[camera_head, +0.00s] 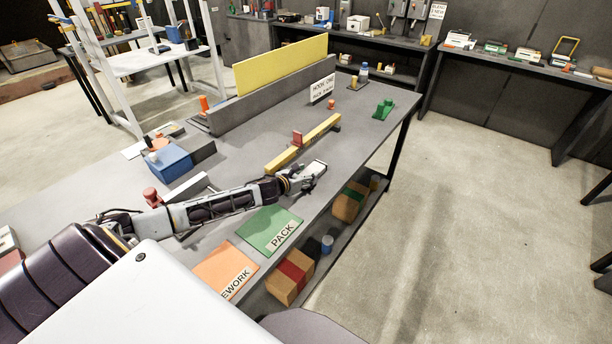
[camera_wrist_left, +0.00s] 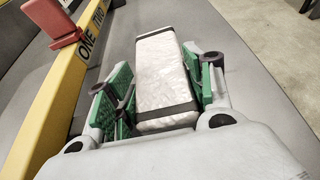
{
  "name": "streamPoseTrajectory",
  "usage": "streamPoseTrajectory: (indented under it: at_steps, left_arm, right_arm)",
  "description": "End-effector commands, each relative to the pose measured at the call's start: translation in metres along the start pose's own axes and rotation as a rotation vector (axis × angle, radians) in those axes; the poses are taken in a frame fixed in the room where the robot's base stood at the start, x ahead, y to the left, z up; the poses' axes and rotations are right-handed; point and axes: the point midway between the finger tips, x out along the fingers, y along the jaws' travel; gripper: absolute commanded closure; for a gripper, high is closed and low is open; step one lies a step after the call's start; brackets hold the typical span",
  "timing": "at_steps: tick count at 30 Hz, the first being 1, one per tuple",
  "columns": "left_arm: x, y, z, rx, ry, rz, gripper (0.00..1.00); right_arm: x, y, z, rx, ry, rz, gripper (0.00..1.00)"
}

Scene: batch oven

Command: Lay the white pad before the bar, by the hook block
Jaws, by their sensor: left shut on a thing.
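The white pad (camera_wrist_left: 161,62), a pale block with dark bands near its ends, sits between the green-lined fingers of my left gripper (camera_wrist_left: 160,88), which is shut on it. In the head view my left gripper (camera_head: 303,178) is over the table in front of the yellow bar, and the pad's light end (camera_head: 315,167) shows past it. The yellow bar (camera_head: 311,142) also shows in the wrist view (camera_wrist_left: 62,98), left of the pad, marked ONE and TWO. A red block (camera_head: 297,138), perhaps the hook block, stands at the bar; it also shows in the wrist view (camera_wrist_left: 51,20). My right gripper is not seen.
A green PACK mat (camera_head: 268,226) and an orange REWORK mat (camera_head: 222,268) lie near the table's front edge. A yellow panel (camera_head: 282,64), a sign (camera_head: 322,89) and a green object (camera_head: 382,109) stand farther back. The grey tabletop right of the pad is clear.

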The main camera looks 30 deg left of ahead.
Motion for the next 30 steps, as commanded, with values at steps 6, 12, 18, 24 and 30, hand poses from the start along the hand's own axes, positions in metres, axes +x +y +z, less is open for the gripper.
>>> streamPoseTrajectory:
  at_steps: [6,12,18,24,30]
  left_arm:
    - [0.0009,0.0,-0.002,0.0,0.0,0.0,0.6]
    - [0.0016,0.0,-0.0037,0.0,0.0,0.0,0.6]
    - [0.0017,0.0,-0.0038,0.0,0.0,0.0,0.29]
    - [0.0016,-0.0001,-0.0038,0.0,0.0,0.0,0.22]
    - [0.0015,-0.0001,-0.004,0.0,0.0,0.0,0.22]
  right_arm:
    - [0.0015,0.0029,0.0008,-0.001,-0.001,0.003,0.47]
    - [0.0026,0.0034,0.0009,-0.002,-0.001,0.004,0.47]
    - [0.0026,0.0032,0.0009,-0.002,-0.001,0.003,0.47]
    - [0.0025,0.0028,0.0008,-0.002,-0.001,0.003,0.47]
    - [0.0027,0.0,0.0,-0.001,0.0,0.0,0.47]
